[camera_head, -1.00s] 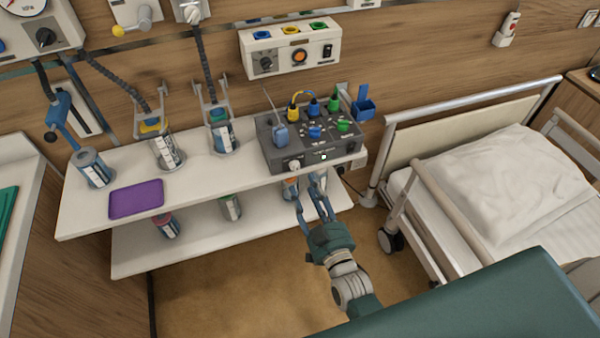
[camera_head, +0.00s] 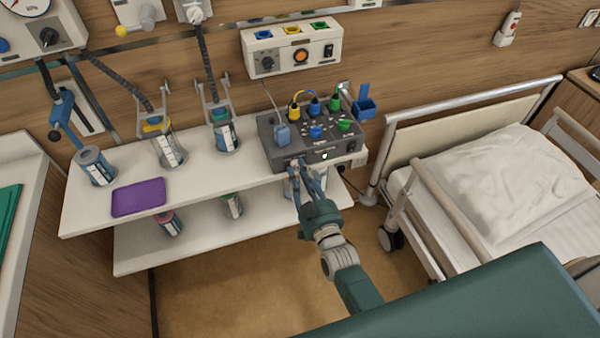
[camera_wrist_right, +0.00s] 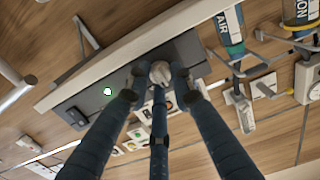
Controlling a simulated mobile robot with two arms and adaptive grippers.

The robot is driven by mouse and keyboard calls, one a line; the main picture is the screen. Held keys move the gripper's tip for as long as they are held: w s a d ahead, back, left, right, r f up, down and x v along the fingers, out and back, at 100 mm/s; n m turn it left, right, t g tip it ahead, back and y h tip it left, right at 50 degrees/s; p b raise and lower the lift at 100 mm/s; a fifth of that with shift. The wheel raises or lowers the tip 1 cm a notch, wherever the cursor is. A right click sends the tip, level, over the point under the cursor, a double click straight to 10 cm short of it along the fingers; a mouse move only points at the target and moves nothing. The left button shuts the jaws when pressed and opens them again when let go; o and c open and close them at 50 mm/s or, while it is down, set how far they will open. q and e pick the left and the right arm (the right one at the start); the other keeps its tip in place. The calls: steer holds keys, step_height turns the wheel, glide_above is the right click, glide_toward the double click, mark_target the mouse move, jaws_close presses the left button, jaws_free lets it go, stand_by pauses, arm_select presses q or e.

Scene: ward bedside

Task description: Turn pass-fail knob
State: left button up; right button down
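A dark grey test box (camera_head: 272,152) with several coloured plugs stands at the right end of the upper white shelf. My right gripper (camera_head: 307,168) is at the box's front. In the wrist view, its blue fingertips (camera_wrist_right: 157,88) stand on either side of the knob, apart from each other; contact is unclear. In the head view, the fingers mostly hide the knob. My left gripper is out of view.
The upper shelf (camera_head: 240,170) holds a purple tray (camera_head: 139,197) and several canisters left of the box. A lower shelf (camera_head: 200,232) is beneath. A wall unit (camera_head: 291,47) hangs above the box. A bed (camera_head: 490,185) stands to the right.

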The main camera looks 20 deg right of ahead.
steer(key=shift+n, duration=0.3)
steer(key=n, duration=0.3)
steer(key=shift+f+n+p, duration=0.1)
steer(key=shift+n+p, duration=0.2)
steer(key=n, duration=0.4)
steer(key=shift+n, duration=0.3)
steer(key=shift+f, duration=0.1)
steer(key=c, duration=1.5)
jaws_free()
steer(key=shift+c, duration=0.2)
steer(key=s, duration=1.2)
steer(key=shift+d, duration=0.25)
